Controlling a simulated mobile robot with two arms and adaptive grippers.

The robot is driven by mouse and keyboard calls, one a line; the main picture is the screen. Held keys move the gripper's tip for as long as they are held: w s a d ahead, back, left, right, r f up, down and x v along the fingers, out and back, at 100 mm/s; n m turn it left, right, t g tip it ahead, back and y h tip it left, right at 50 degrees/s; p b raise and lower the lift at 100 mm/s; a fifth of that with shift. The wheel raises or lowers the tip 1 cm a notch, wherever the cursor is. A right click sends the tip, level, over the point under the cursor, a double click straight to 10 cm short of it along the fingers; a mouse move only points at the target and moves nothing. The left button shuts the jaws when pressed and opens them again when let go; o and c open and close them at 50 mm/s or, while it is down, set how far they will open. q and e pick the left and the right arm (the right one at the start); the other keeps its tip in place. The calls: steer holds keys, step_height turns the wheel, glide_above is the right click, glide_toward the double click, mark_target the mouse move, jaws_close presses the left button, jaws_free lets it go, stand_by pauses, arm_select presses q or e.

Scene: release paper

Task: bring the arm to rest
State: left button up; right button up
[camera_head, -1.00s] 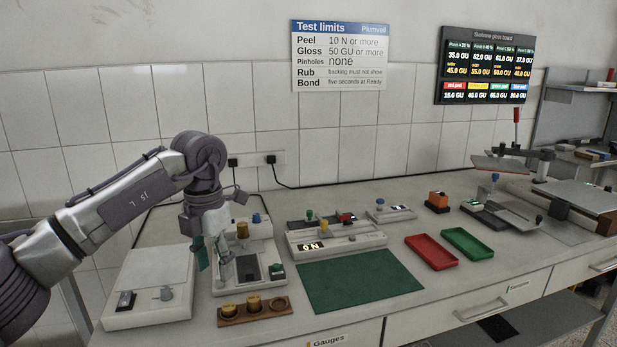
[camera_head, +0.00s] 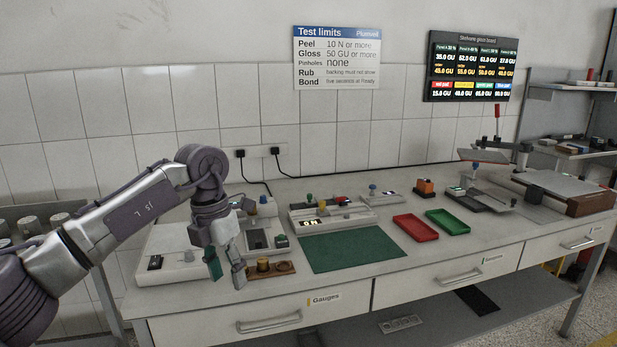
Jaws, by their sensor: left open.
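My left arm comes in from the left, and its gripper (camera_head: 226,278) hangs pointing down over the left front part of the bench. Its two fingers are apart with nothing visible between them. The gripper is in front of a white device (camera_head: 258,238) and partly hides it. The left part of a wooden block with brass weights (camera_head: 270,269) is hidden behind a finger. I cannot tell whether the finger touches the block. My right gripper is not in view.
A flat white device (camera_head: 165,262) stands left of the gripper. A green mat (camera_head: 352,251), a red tray (camera_head: 415,228) and a green tray (camera_head: 448,222) lie to the right. A peel tester (camera_head: 335,217) stands behind the mat. The bench's front edge is close below the gripper.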

arm_select(q)
steer(key=w+d+f+n+h, duration=0.1)
steer(key=d+f+n+h, duration=0.4)
steer(key=d+f+h, duration=1)
steer(key=a+f+n+t+y+p, duration=0.1)
steer(key=a+f+n+t+y, duration=0.35)
steer(key=f+n, duration=0.75)
steer(key=a+f+n+t+y, duration=0.2)
steer(key=a+f+n+t, duration=0.3)
steer(key=f+n+t, duration=0.65)
steer(key=s+a+f+n+g+y, duration=0.3)
steer(key=s+a+f+g+y, duration=0.15)
steer(key=s+f, duration=0.7)
steer(key=s+a+f+n+g+y, duration=0.3)
steer(key=s+a+f, duration=0.3)
steer(key=s+f, duration=0.55)
steer(key=s+a+f+n+g+y, duration=0.1)
steer(key=s+f+n+g, duration=0.1)
steer(key=s, duration=1.2)
steer(key=s+a+f+n+g+y, duration=0.1)
steer(key=s+f+g, duration=0.4)
steer(key=s, duration=1)
step_height(320, 180, down, 2)
steer(key=shift+a+f+n+p, duration=0.1)
steer(key=shift+a+n+p, duration=0.25)
steer(key=shift+a+n, duration=0.45)
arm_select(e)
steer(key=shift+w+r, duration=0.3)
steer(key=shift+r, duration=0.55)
